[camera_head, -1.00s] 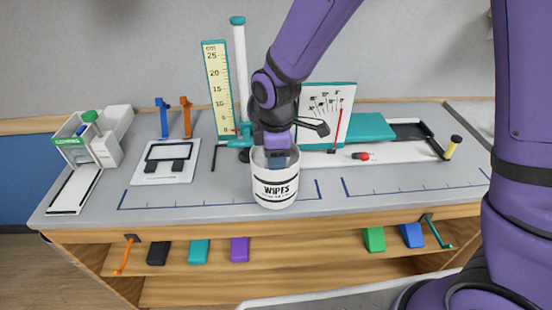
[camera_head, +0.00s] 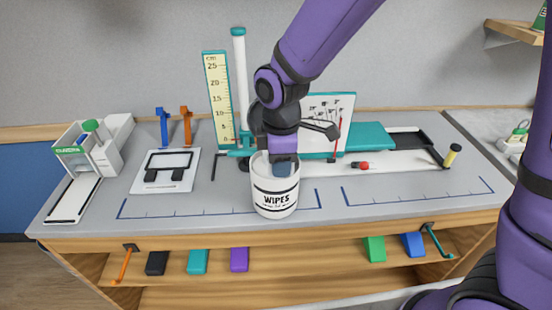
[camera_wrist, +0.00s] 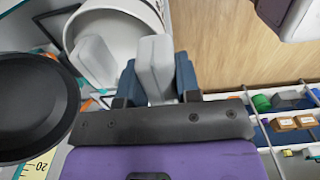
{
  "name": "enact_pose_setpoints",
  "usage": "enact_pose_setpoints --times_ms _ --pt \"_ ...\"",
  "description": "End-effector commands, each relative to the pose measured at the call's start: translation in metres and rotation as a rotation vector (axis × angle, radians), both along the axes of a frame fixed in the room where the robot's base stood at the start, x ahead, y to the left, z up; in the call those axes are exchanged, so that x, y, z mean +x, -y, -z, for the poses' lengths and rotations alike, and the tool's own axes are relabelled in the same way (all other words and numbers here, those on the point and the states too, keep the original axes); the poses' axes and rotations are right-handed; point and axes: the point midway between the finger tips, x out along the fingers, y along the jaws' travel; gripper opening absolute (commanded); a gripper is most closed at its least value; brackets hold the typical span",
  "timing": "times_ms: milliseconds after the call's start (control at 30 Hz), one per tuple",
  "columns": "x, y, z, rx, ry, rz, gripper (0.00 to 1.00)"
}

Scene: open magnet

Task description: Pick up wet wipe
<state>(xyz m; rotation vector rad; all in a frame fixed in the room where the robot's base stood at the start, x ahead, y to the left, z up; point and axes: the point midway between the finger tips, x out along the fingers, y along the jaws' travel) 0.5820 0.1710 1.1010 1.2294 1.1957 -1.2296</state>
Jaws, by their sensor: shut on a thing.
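The white tub labelled WIPES (camera_head: 274,204) stands upright near the front edge of the grey bench. My gripper (camera_head: 285,169) points down at its mouth, its dark blue fingers overlapping the rim on the right side.
A ruler board (camera_head: 217,100) and a white column (camera_head: 239,80) stand behind the tub. A white panel (camera_head: 340,115) is behind my gripper to the right. A green-topped device (camera_head: 85,145) stands at far left. The bench front right of the tub is clear.

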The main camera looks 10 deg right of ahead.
Motion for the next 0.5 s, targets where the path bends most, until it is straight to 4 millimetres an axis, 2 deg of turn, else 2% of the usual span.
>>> enact_pose_setpoints --times_ms 100,300,500 --pt "-0.031 0.007 -0.004 0.0 0.001 -0.003 0.09" --pt "-0.079 0.017 -0.008 0.0 0.001 -0.001 0.09" --pt "-0.111 0.023 -0.011 0.0 0.001 0.0 0.09"
